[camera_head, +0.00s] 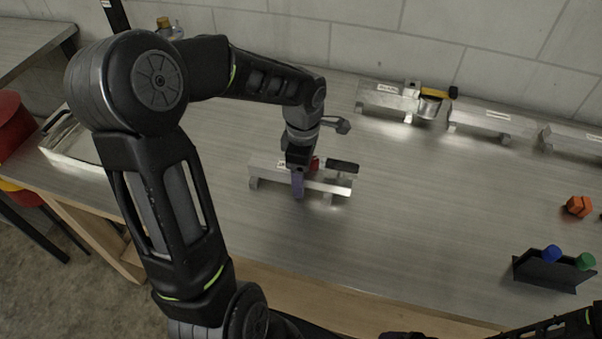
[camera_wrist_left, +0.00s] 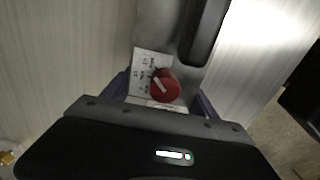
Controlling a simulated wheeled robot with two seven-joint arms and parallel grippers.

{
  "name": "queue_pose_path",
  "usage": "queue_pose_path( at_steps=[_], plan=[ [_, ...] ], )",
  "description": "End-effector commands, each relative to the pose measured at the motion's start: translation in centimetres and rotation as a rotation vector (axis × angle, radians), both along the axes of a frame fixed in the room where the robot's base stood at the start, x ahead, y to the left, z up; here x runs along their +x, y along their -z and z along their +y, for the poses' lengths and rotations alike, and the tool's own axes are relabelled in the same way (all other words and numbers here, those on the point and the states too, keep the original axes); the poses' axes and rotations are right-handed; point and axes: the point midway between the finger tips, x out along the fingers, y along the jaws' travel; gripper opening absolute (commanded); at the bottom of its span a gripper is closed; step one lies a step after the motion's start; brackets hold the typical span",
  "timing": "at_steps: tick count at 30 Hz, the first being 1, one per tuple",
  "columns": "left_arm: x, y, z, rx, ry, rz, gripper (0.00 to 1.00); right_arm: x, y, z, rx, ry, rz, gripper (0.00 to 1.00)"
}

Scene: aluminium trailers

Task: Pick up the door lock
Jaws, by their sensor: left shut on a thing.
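The door lock appears to be the silver metal bar (camera_head: 266,171) on small feet, with a black handle (camera_head: 343,166) at its right end and a red knob beside the gripper. In the left wrist view the red knob (camera_wrist_left: 165,88) sits on a white labelled plate, with the black handle (camera_wrist_left: 206,32) beyond it. My left gripper (camera_head: 299,188) points down over the middle of the bar, its purple fingers on either side, shut on it. The bar looks low at the table surface; whether its feet touch is unclear. My right gripper is not visible.
Several similar metal bars (camera_head: 384,97) stand along the back wall. A metal tray (camera_head: 75,150) is at the left. The table centre right is clear.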

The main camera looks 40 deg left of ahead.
Motion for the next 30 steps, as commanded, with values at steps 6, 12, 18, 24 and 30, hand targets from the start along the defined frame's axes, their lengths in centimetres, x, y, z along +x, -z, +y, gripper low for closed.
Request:
queue_pose_path(
  at_steps=[6, 12, 18, 24, 30],
  plan=[
    [0.0, -0.1, 0.0, 0.000, 0.000, -0.001, 0.00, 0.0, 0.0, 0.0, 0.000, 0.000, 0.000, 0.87],
    [0.1, -0.7, 0.0, 0.001, 0.000, -0.004, 0.00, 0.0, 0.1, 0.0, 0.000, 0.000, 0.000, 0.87],
    [0.2, -3.4, 0.0, 0.002, -0.001, -0.007, 0.00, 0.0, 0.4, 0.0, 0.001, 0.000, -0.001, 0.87],
    [0.2, -7.3, 0.0, 0.001, -0.001, -0.006, 0.00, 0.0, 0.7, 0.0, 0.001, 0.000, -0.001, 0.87],
    [0.1, -9.7, 0.0, 0.001, 0.000, -0.004, 0.00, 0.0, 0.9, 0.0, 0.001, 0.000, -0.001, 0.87]
  ],
)
